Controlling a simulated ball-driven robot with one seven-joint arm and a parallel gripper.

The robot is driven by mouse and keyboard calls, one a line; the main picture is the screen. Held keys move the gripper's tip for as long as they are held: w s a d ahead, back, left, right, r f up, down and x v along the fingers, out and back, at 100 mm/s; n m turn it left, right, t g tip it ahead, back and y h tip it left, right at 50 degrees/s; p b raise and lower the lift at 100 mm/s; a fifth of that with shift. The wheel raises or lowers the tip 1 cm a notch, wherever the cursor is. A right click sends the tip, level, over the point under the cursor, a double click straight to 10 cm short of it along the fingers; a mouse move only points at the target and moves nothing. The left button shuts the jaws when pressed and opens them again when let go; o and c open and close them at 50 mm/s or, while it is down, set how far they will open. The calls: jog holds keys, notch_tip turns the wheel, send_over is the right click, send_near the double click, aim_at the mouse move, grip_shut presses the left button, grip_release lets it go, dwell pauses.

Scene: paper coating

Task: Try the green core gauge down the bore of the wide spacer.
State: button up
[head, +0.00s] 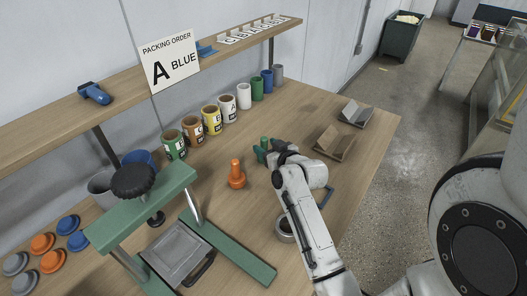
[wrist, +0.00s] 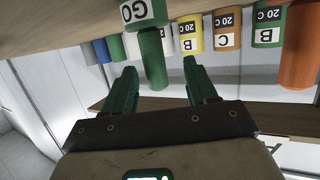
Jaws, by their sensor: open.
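The green core gauge (head: 264,140) stands on the bench, partly hidden by my gripper (head: 266,148). In the wrist view the green gauge (wrist: 153,62), with a white GO label, shows between the two fingers of my gripper (wrist: 160,72). The fingers are open, with a visible gap on each side of the gauge. A grey ring-shaped part (head: 284,232) lies on the bench beside my forearm, which covers part of it. It looks like a spacer; I cannot tell whether it is the wide one.
An orange gauge (head: 236,176) stands left of my gripper. A row of labelled cans (head: 212,119) runs behind it. A green press frame (head: 150,205) stands at the front left. Two angled holders (head: 334,142) are at the right. Bench between the gauges and cans is clear.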

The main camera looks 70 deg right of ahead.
jog(key=shift+d+p+x, duration=0.25)
jog(key=shift+p+x, duration=0.35)
jog(key=shift+x, duration=1.8)
jog(key=shift+s, duration=0.15)
jog(key=shift+c, duration=0.5)
jog(key=c, duration=1)
jog(key=shift+o, duration=0.2)
jog(key=shift+r, duration=0.1)
